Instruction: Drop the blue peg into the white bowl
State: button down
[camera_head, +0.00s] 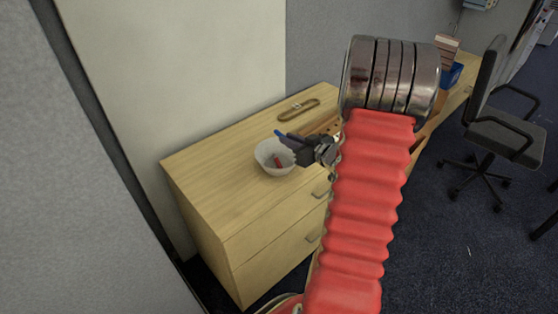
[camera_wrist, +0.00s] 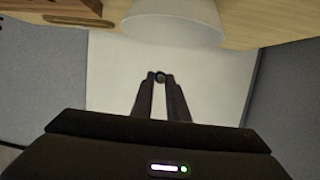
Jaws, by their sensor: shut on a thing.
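My gripper (camera_head: 287,138) is shut on the blue peg (camera_head: 279,133), which sticks out past the fingertips in the head view. The white bowl (camera_head: 261,163) stands upright on the wooden cabinet top, and a small red thing (camera_head: 278,162) shows inside it. The gripper and peg are raised and appear near the bowl's far right rim; I cannot tell how far over the opening they are. In the wrist view the bowl (camera_wrist: 175,22) is at the top, upside down, apart from the fingers, with the dark round end of the peg (camera_wrist: 160,77) between the fingertips (camera_wrist: 160,80).
A brown oval loop (camera_head: 298,109) lies on the cabinet top (camera_head: 215,160) behind the bowl. A brown wooden item (camera_head: 325,126) stands right of the gripper, partly hidden by my arm. The cabinet top left of the bowl is clear. An office chair (camera_head: 500,130) stands far right.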

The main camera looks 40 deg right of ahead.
jog(key=shift+s+d, duration=0.15)
jog(key=shift+f, duration=0.1)
jog(key=shift+f, duration=2.95)
jog(key=c, duration=1.6)
grip_release()
jog(key=shift+c, duration=0.2)
jog(key=shift+s, duration=0.1)
jog(key=v, duration=1.3)
jog(key=shift+s, duration=0.3)
jog(key=shift+r, duration=0.1)
